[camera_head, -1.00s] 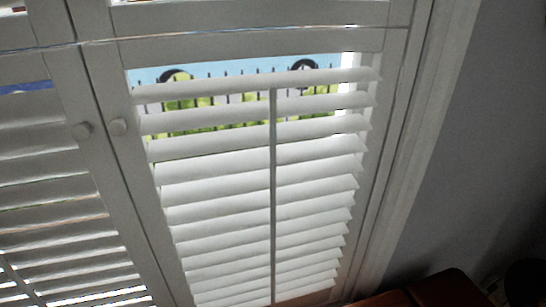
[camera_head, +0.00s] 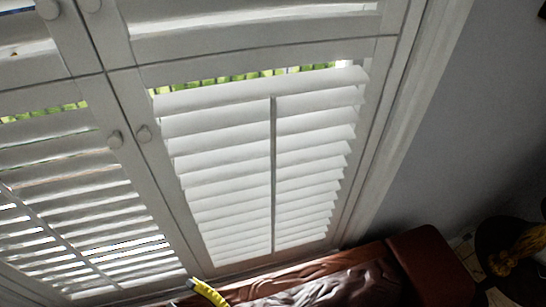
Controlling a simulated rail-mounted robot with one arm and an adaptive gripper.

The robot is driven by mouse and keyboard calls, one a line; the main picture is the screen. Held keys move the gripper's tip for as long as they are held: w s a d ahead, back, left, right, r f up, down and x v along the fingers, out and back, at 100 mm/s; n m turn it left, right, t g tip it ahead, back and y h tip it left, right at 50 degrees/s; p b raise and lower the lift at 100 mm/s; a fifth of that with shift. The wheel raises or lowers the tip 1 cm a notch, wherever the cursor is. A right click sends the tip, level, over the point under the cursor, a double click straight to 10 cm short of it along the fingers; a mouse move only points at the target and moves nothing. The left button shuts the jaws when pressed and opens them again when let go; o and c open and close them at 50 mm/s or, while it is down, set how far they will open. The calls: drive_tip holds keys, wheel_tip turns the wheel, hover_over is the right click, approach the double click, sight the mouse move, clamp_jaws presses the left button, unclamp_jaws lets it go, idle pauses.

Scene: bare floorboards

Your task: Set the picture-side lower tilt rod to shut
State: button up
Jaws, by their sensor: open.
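White plantation shutters fill the view. The lower right panel has a thin vertical tilt rod (camera_head: 273,180) at the middle of its slats (camera_head: 220,170). These slats slope and overlap from this angle, with a narrow strip of green outside showing above the top one. The lower left panel has its own tilt rod (camera_head: 55,235), and its slats (camera_head: 90,200) show bright gaps. No picture is in view, so I cannot tell which rod is on the picture side. My gripper is not in view.
A brown leather seat (camera_head: 430,265) stands below the window at right. A yellow curved piece (camera_head: 207,292) shows at the bottom edge; I cannot tell what it is. The grey wall (camera_head: 480,120) is bare.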

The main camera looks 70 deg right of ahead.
drive_tip(key=s+d+m+g+h, duration=0.3)
drive_tip(key=d+h, duration=0.2)
drive_tip(key=d, duration=0.1)
drive_tip(key=s+d+m+g+h, duration=0.3)
drive_tip(key=d+h, duration=0.1)
drive_tip(key=d, duration=0.2)
drive_tip(key=m+g+h, duration=0.5)
drive_tip(key=g+h, duration=0.1)
drive_tip(key=g, duration=0.2)
approach(274, 166)
drive_tip(key=shift+p+x, duration=1.4)
drive_tip(key=shift+x, duration=3.95)
clamp_jaws()
